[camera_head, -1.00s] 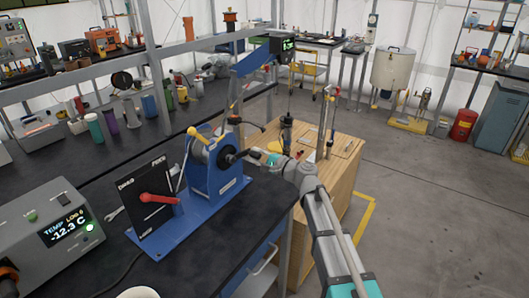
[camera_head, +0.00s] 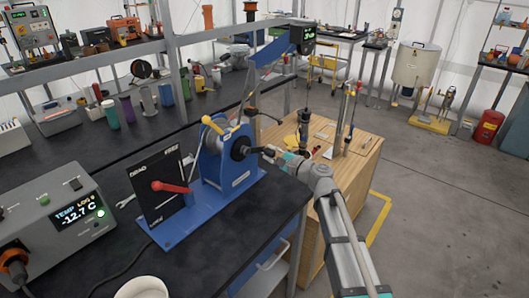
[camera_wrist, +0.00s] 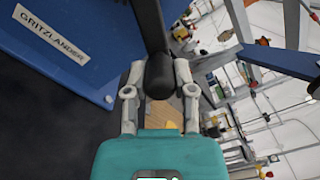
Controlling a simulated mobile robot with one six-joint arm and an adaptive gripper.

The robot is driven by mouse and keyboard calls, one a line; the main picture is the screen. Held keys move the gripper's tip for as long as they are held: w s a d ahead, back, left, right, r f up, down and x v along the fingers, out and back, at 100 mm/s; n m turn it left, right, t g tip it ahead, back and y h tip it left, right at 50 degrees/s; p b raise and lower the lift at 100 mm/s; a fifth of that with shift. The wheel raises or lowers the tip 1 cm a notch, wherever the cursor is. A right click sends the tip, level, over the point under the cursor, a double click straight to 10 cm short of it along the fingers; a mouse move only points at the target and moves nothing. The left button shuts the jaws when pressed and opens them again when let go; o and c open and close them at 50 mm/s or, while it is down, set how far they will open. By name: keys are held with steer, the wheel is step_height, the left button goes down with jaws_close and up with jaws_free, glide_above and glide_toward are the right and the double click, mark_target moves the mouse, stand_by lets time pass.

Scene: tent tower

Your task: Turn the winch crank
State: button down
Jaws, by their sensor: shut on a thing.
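The blue winch (camera_head: 226,166) stands on a blue base plate on the black bench. Its black crank (camera_head: 243,152) sticks out to the right, toward my gripper (camera_head: 272,154). In the wrist view the crank's black arm (camera_wrist: 151,22) comes down from the top to a dark rounded handle (camera_wrist: 160,76). My gripper (camera_wrist: 159,92) is shut on this handle, with a grey finger on each side of it. The winch's blue side plate with the label GRITZLANDER (camera_wrist: 52,31) fills the upper left there.
A black panel with a red lever (camera_head: 170,187) stands left of the winch. A grey temperature unit (camera_head: 55,215) sits at the bench's left. A wooden cabinet (camera_head: 352,185) with tools and upright rods stands close behind my arm. Open floor lies to the right.

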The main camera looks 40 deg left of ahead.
steer(key=shift+w+d, duration=0.1)
steer(key=shift+w, duration=0.05)
steer(key=shift+c, duration=2.2)
jaws_free()
steer(key=shift+s, duration=0.2)
